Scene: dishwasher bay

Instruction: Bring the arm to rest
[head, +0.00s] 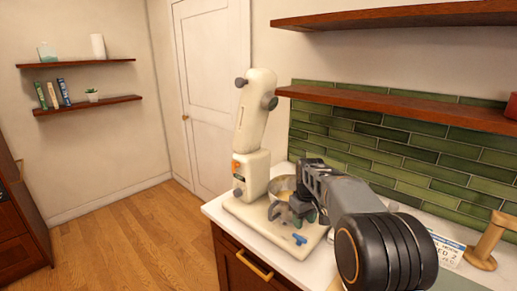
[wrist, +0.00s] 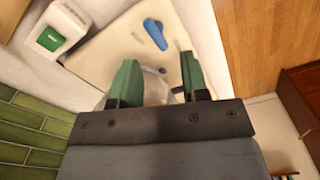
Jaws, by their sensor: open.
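My gripper (head: 292,213) hangs low over the counter, in front of a metal bowl (head: 283,186) on the base of a cream stand mixer (head: 255,120). In the wrist view its two green-padded fingers (wrist: 158,80) stand apart. A small grey piece shows between them; I cannot tell whether it touches a finger. My arm (head: 345,195) reaches in from the lower right and hides part of the bowl and base. The mixer's head is tilted up.
A blue lever-like piece (head: 300,239) lies on the mixer's base and shows in the wrist view (wrist: 155,34). A wooden shelf (head: 400,104) overhangs the counter before green tiles (head: 370,140). A wooden stand (head: 488,240) is at right. The floor (head: 130,235) at left is clear.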

